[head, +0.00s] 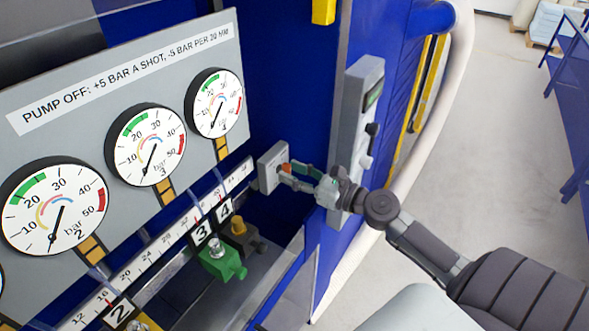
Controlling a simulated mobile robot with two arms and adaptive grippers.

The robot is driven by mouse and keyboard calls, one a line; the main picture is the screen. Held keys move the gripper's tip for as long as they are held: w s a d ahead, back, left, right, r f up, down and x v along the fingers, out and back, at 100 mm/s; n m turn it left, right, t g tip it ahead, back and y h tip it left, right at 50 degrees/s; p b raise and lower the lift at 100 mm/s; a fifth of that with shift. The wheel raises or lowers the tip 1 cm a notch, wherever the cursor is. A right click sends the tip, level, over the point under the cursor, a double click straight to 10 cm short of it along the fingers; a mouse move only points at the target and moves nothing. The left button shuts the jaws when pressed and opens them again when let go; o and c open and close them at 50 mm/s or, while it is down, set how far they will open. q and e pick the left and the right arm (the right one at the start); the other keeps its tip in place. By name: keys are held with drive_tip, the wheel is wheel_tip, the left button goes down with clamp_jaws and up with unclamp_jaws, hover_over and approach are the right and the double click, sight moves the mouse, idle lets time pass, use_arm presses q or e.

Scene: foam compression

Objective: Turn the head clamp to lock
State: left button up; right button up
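A grey box (268,169) with a small orange-red knob (286,168) on its face sits at the right end of the scale rail; it looks like the head clamp. My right gripper (289,172) reaches in from the right. Its two fingertips are at the knob, one above and one below, and partly hide it. I cannot tell whether they press on it. The clamp's lock marking is too small to make out. My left gripper is out of view.
A gauge panel (90,110) with several round dials fills the left. Numbered tags and a green block (222,262) line the scale rail (150,262). A grey control box (357,140) stands on the blue frame close behind my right wrist. Open floor (490,150) lies to the right.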

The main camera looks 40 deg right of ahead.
clamp_jaws()
drive_tip(key=shift+n, duration=0.3)
drive_tip(key=n+b, duration=0.1)
drive_tip(key=n, duration=0.2)
drive_tip(key=shift+a+f, duration=0.1)
drive_tip(key=n+b, duration=0.2)
drive_tip(key=n, duration=0.4)
drive_tip(key=shift+a, duration=0.1)
idle(0.6)
unclamp_jaws()
drive_tip(key=shift+s, duration=0.1)
